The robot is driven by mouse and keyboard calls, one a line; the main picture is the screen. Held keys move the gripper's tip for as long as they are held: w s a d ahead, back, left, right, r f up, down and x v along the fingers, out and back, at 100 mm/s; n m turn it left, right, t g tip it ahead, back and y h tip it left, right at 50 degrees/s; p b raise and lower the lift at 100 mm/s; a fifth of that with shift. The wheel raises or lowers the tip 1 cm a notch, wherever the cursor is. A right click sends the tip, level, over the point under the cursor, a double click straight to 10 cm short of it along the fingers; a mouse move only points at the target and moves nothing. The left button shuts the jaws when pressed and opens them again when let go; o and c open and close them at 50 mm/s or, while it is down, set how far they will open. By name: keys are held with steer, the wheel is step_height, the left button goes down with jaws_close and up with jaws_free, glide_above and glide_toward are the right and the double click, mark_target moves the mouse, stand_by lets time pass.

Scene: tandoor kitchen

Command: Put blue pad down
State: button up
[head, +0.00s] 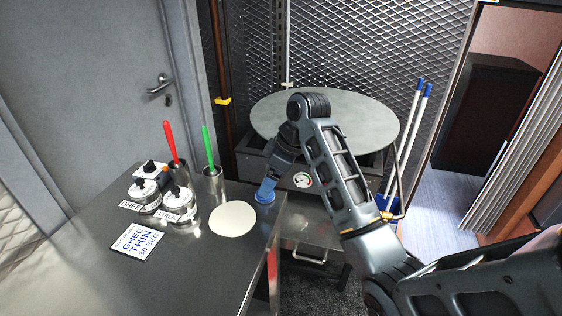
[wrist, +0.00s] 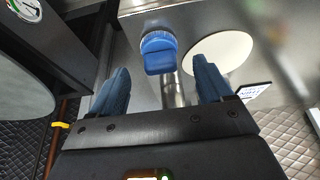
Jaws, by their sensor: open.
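The blue pad (head: 265,196) sits on the steel counter (head: 180,262) near its right edge, just right of a round white disc. In the wrist view the blue pad (wrist: 158,55) shows a round base with a blue block-like grip on top. My gripper (head: 270,180) is just above the pad in the head view. In the wrist view my gripper (wrist: 161,66) is open, with its blue fingers apart on either side of the pad and nothing visibly clamped.
The white disc (head: 233,219) lies flat beside the pad. A large round griddle (head: 355,115) is behind my arm.

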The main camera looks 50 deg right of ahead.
steer(key=v, duration=0.8)
steer(key=shift+r, duration=0.15)
stand_by(0.7)
